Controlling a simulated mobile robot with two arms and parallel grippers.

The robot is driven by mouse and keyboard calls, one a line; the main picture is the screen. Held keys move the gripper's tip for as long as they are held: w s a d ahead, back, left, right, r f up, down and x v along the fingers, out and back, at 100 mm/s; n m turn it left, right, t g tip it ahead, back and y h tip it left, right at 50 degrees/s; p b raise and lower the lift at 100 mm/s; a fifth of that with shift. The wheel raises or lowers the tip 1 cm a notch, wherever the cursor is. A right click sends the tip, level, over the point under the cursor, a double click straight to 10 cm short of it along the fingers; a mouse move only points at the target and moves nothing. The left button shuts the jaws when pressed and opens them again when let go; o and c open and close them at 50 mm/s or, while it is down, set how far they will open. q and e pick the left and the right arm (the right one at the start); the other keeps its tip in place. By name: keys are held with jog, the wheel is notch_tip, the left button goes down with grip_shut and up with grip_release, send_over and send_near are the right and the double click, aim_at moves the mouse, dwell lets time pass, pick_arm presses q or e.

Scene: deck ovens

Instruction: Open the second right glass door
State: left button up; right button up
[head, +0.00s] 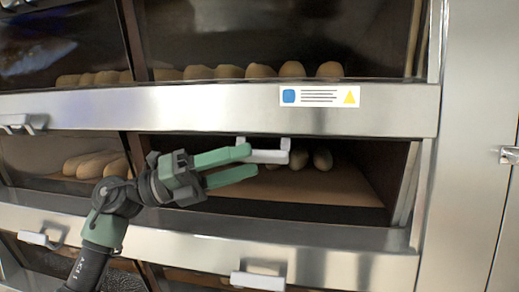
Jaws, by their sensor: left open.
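The second right glass door is in the middle of the head view. Its white bar handle (268,157) hangs on two short brackets just below the upper steel band, lower against that band than the left handle in its row. The dark compartment behind shows clearly, with few reflections; I cannot tell how far the door stands from its frame. My left gripper (254,161) is open, its two green fingers pointing right at the handle's left end. The upper finger overlaps that end; I cannot tell if they touch. Nothing is held. My right gripper is not in view.
The top right glass door (290,35) looks closed, with loaves behind it. Another handle (258,281) lies on the lower steel band, and one (40,239) to its left. A flat steel panel with a latch (509,154) stands at the right.

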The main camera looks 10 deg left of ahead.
aim_at(252, 159)
pick_arm(q)
jog(key=p+x, duration=0.1)
jog(key=x, duration=0.2)
jog(key=shift+w+d, duration=0.3)
jog(key=shift+d, duration=0.1)
jog(key=shift+s, duration=0.1)
grip_shut()
jog(key=shift+r, duration=0.1)
dwell(0.9)
